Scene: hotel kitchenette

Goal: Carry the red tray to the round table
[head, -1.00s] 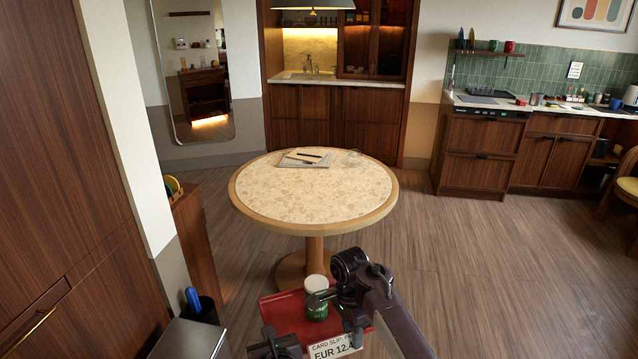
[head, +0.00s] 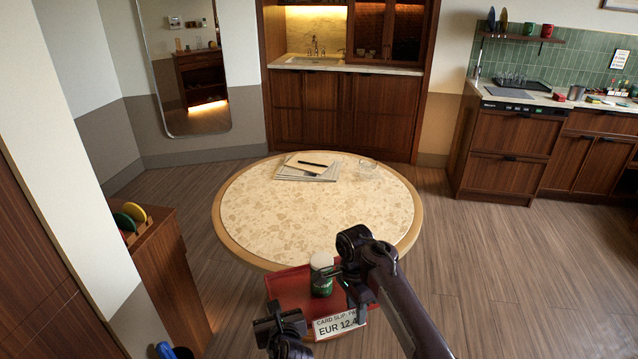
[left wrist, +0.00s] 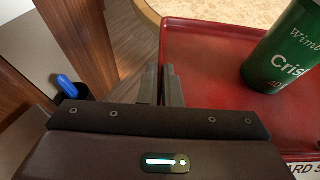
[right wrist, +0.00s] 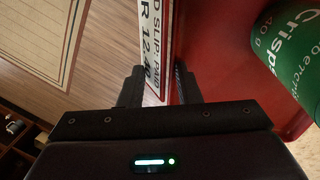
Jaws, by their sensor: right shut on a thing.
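The red tray (head: 290,288) is held up in front of me, its far edge overlapping the near rim of the round table (head: 300,217) in the head view. A green can with a pale lid (head: 321,275) stands upright on it, and a card slip (head: 338,326) shows at its near edge. My right gripper (right wrist: 160,88) is shut on the tray's rim, beside the slip. Whether the tray touches the table I cannot tell.
On the table's far part lie papers with a pen (head: 307,168) and a clear glass (head: 368,166). The table's middle and near part are bare. A wooden cabinet with coloured plates (head: 130,215) stands at the left. The floor on the right is free.

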